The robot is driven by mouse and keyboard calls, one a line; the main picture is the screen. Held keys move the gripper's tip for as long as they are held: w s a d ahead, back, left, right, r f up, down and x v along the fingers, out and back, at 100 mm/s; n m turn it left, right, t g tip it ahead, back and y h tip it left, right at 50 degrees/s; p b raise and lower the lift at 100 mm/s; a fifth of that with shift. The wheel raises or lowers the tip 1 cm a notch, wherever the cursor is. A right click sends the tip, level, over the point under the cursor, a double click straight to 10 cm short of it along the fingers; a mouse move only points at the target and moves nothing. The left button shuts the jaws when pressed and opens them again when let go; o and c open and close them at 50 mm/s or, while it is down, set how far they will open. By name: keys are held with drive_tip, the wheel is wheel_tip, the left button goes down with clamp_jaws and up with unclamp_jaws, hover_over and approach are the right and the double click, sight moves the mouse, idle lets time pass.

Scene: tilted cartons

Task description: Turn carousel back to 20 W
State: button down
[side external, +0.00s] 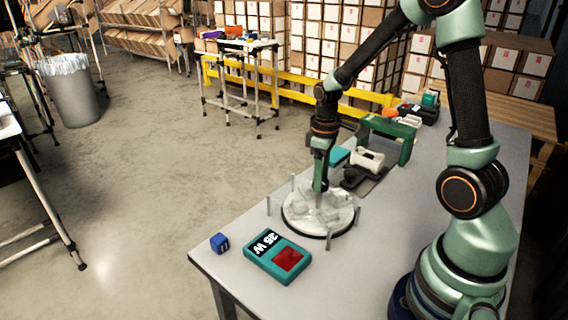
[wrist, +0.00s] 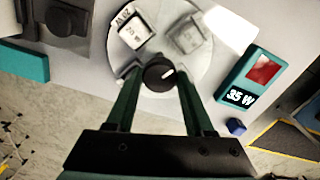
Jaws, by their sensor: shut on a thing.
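The carousel is a round white disc (side external: 293,219) on the table, and it fills the upper middle of the wrist view (wrist: 178,12). A black knob (wrist: 160,73) with a white line stands on it. My gripper (side external: 320,188) reaches down over the disc, its fingers shut on the knob, one on each side. A white block marked 20 W (wrist: 135,32) and a greyish block (wrist: 188,36) sit on the disc beyond the knob. A teal box (side external: 262,261) beside the disc reads 35 W and has a red square; it also shows in the wrist view (wrist: 238,97).
A small blue cube (side external: 220,243) lies near the table's left corner. Thin upright posts (side external: 329,240) stand around the disc. A green frame (side external: 386,133) and a white-and-black device (side external: 367,160) stand behind it. The table's front strip is clear.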

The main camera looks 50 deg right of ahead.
drive_tip(key=shift+r+n, duration=0.1)
drive_tip(key=shift+n, duration=2.8)
drive_tip(key=shift+c, duration=1.4)
unclamp_jaws()
wheel_tip(320, 180, up, 12)
drive_tip(key=s+a+r+m+t, duration=0.4)
drive_tip(key=s+a+m+t, duration=0.1)
drive_tip(key=a+m, duration=0.4)
drive_tip(key=shift+s+a+r+t, duration=0.15)
drive_tip(key=shift+s+a+t, duration=0.15)
drive_tip(key=shift+s+a, duration=0.7)
